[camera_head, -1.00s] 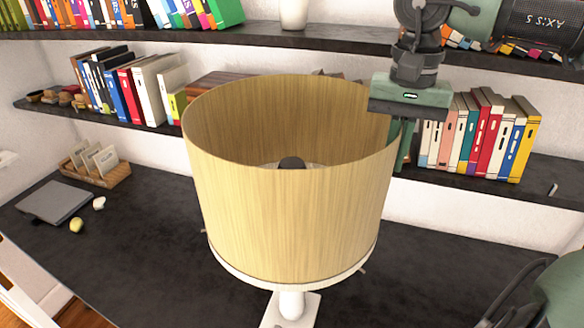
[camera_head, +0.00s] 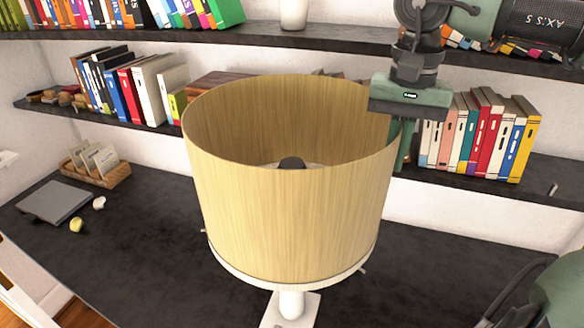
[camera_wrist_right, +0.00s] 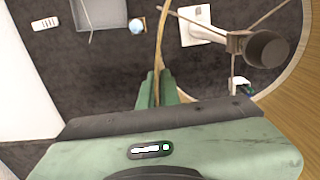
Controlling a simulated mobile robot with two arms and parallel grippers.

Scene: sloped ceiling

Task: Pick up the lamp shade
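The lamp shade (camera_head: 290,220) is a large pale wood-grain drum, upright on the lamp in the middle of the head view. Its open top faces me. The white lamp base (camera_head: 291,312) shows below it on the desk. My right gripper (camera_head: 400,155) points down at the shade's right rear rim. In the right wrist view its green fingers (camera_wrist_right: 158,78) are closed on the thin shade wall (camera_wrist_right: 160,40), one on each side. The dark lamp socket (camera_wrist_right: 266,48) shows inside the shade. My left gripper is not in view.
Shelves with books (camera_head: 480,135) run behind the lamp, close to my right gripper. Desk space around the lamp is clear.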

